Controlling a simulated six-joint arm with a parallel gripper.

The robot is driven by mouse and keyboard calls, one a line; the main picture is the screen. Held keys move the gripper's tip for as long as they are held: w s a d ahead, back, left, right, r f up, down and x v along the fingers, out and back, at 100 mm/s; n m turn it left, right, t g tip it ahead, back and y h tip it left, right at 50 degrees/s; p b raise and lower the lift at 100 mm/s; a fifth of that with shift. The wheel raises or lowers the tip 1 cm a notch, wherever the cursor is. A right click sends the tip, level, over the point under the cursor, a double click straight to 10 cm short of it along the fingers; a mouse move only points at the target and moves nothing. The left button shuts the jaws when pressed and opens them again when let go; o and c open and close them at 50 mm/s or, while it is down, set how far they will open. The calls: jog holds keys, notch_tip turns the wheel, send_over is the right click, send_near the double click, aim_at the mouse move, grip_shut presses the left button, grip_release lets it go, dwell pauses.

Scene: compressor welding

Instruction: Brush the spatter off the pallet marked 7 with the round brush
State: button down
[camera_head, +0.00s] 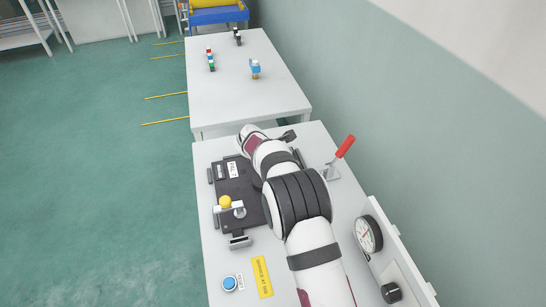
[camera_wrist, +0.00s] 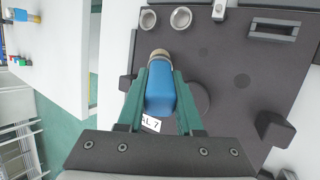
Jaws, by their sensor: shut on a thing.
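My gripper (camera_wrist: 161,78) is shut on a blue-handled round brush (camera_wrist: 160,92) with a tan end, seen in the wrist view. The brush is over the near-left part of the dark pallet (camera_wrist: 225,55); I cannot tell whether its end touches the surface. A white label (camera_wrist: 151,123) ending in "L 7" shows partly behind the gripper. Small dark spots, perhaps spatter (camera_wrist: 241,80), lie on the pallet. In the head view the pallet (camera_head: 236,187) lies on the near table, partly covered by my arm; the fingers and brush are hidden there.
A red-handled lever (camera_head: 344,147) and a gauge (camera_head: 368,234) are right of my arm. A blue button (camera_head: 230,284) is in front. The far table (camera_head: 235,95) holds a blue item (camera_head: 255,68) and small coloured items (camera_head: 210,60).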

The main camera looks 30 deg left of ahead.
jog(key=shift+s+a, duration=0.3)
jog(key=shift+w+d, duration=1.15)
jog(key=shift+s+a, duration=1.05)
jog(key=shift+a, duration=0.05)
jog(key=shift+w+d, duration=0.95)
jog(key=shift+d, duration=0.05)
jog(key=shift+w+d+r, duration=0.1)
jog(key=shift+w+d, duration=0.05)
notch_tip(320, 180, up, 8)
